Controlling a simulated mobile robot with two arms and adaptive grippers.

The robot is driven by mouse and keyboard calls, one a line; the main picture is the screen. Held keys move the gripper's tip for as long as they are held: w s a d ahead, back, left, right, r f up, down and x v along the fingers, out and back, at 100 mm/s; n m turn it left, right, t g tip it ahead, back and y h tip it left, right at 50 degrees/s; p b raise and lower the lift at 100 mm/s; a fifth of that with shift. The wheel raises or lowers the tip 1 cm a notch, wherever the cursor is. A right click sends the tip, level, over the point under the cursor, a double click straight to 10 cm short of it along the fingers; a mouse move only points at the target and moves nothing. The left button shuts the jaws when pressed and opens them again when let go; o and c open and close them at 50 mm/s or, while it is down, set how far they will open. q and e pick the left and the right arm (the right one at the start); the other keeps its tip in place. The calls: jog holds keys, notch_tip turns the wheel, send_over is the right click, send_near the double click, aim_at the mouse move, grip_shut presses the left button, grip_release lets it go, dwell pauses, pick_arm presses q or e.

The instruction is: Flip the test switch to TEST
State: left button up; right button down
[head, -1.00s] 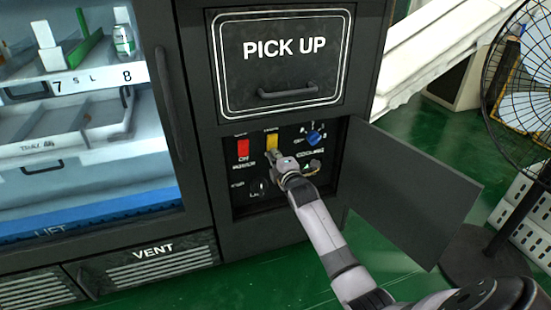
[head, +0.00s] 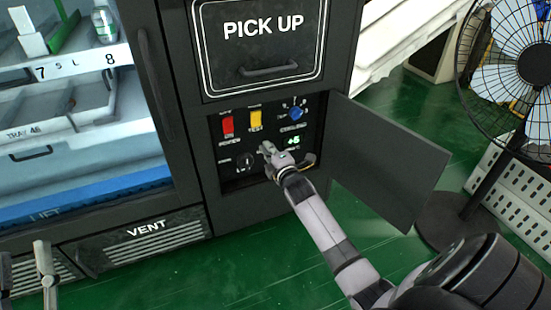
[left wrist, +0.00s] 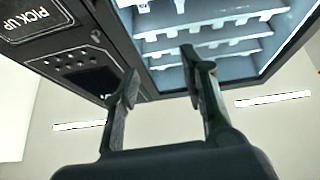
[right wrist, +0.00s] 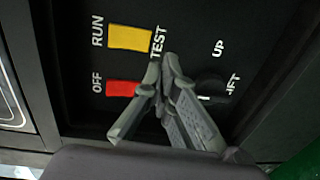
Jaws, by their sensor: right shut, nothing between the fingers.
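The yellow test switch (head: 255,119) sits on the black control panel behind the open door. In the right wrist view the yellow switch (right wrist: 130,37) lies between the words RUN and TEST; which way it is tipped I cannot tell. My right gripper (head: 266,148) is shut and empty, just below the yellow switch in the head view. In the right wrist view its fingertips (right wrist: 166,68) are beside the word TEST, apart from the switch. My left gripper (left wrist: 160,72) is open and empty, and shows partly at the lower left of the head view.
A red switch (head: 227,126) is left of the yellow one, and a blue knob (head: 295,114) is to its right. A black lift knob (head: 245,161) is below. The open panel door (head: 388,160) stands right of my forearm. A fan (head: 520,60) stands further right.

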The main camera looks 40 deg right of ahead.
pick_arm(q)
notch_tip(320, 180, down, 7)
jog(key=w+g+y+p, duration=0.1)
jog(key=w+g, duration=0.1)
jog(key=g, duration=0.2)
jog(key=shift+w+a+g+y, duration=0.15)
jog(key=shift+a+g+y, duration=0.05)
jog(key=shift+g+y, duration=0.1)
pick_arm(e)
jog(key=shift+f+v, duration=0.15)
jog(key=shift+v, duration=0.75)
jog(key=shift+f+v, duration=0.15)
jog(key=shift+v, duration=0.8)
jog(key=shift+f+v, duration=0.2)
jog(key=shift+v, duration=0.7)
jog(key=shift+a, duration=0.1)
